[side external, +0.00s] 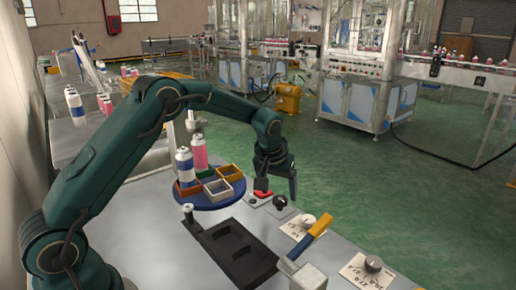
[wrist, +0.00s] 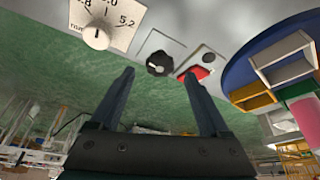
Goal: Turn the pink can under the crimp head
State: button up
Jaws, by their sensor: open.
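The pink can (side external: 200,153) stands upright on the blue round turntable (side external: 211,203), behind a white-and-blue can (side external: 185,170). A grey post with a head (side external: 194,122) rises above the pink can; I cannot tell whether they touch. Part of the pink can shows at the right edge of the wrist view (wrist: 306,116). My gripper (side external: 277,188) points down, open and empty, right of the turntable. In the wrist view its fingers (wrist: 160,73) stand apart, with a black knob (wrist: 160,63) showing between their tips. A red rocker switch (wrist: 200,72) is close to the right fingertip.
Orange, grey and yellow-brown open bins (side external: 218,187) sit on the turntable. Green floor lies beyond the bench edge.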

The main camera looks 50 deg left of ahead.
jog(key=shift+x, duration=1.25)
grip_shut()
jog(key=shift+n+g, duration=0.3)
jog(key=shift+n, duration=0.5)
grip_release()
jog(key=shift+v, duration=2.6)
jog(key=shift+d, duration=0.15)
